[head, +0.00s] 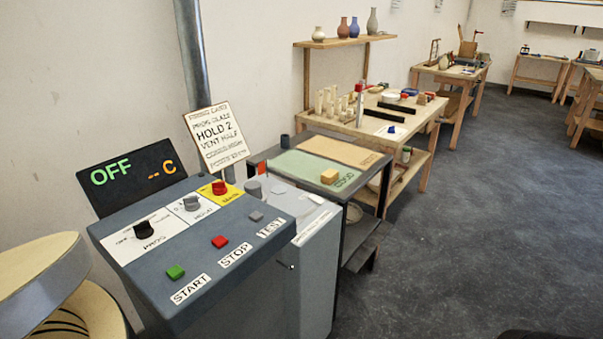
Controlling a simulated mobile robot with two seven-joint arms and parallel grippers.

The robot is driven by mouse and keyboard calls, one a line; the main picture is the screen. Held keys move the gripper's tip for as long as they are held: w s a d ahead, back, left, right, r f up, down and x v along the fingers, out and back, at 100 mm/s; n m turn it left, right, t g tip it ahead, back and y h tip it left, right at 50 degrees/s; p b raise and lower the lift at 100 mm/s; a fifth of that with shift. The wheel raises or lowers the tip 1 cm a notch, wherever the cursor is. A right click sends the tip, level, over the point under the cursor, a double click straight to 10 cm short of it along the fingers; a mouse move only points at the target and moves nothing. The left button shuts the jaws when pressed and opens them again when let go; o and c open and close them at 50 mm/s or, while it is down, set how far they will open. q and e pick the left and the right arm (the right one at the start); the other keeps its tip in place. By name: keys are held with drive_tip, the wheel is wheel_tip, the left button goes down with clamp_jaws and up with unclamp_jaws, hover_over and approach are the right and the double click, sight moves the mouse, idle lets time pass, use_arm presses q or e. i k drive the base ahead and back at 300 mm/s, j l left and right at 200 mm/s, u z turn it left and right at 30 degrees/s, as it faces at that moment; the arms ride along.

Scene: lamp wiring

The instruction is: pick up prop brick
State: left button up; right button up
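A small yellow-orange block (329,177), which looks like the prop brick, sits on the green mat (298,167) near its right end, at the word COOL or similar lettering. The mat lies on a dark low table (366,174) beside the grey cabinet. Neither of my grippers shows in the head view.
A grey control console (210,290) with START, STOP and TEST buttons stands in front, left of the dark table. A round kiln-like drum (90,312) with a raised lid is at far left. A wooden workbench (420,112) stands behind. The dark floor (450,240) at right is clear.

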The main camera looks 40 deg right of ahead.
sight(330, 176)
drive_tip(key=l+u, duration=0.4)
drive_tip(key=l, duration=0.5)
drive_tip(key=l+u, duration=0.4)
drive_tip(key=l, duration=1)
drive_tip(key=k+l, duration=0.1)
drive_tip(key=l, duration=0.4)
drive_tip(key=k+l+u, duration=0.1)
drive_tip(key=l, duration=0.85)
drive_tip(key=k+u, duration=0.05)
